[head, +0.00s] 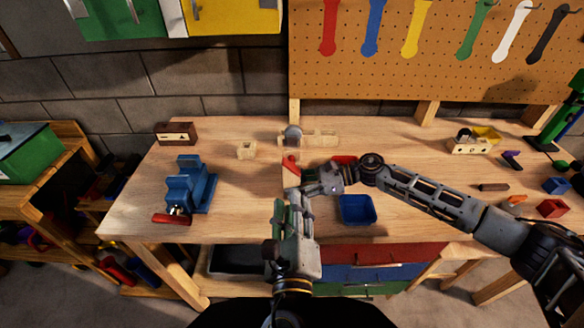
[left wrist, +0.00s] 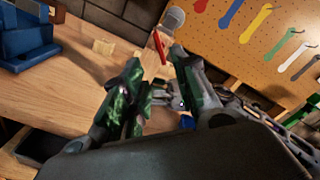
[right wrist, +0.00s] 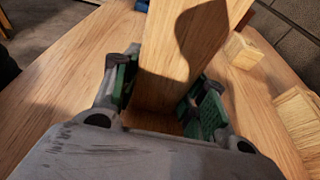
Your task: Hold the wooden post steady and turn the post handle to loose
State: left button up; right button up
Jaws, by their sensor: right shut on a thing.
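The wooden post (right wrist: 182,60) fills the middle of the right wrist view, between the green pads of my right gripper (right wrist: 170,105), which is shut on it. In the head view my right gripper (head: 302,188) reaches in from the right, and the post is mostly hidden. The red post handle (head: 290,165) shows just beyond the grippers. It also shows in the left wrist view (left wrist: 158,47), past the fingertips. My left gripper (left wrist: 160,85) is open, its green-padded fingers apart. In the head view the left gripper (head: 289,208) stands in front of the handle, seemingly not touching it.
A blue vise (head: 190,185) with a red handle is at the left. A blue bin (head: 357,209) sits right of my left gripper, below my right arm. Small wooden blocks (head: 320,137) lie behind the grippers. The left-centre worktop (head: 240,200) is clear.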

aim_at(292, 172)
pick_arm(q)
jog(key=shift+w, duration=0.15)
jog(key=shift+w, duration=5.85)
grip_shut()
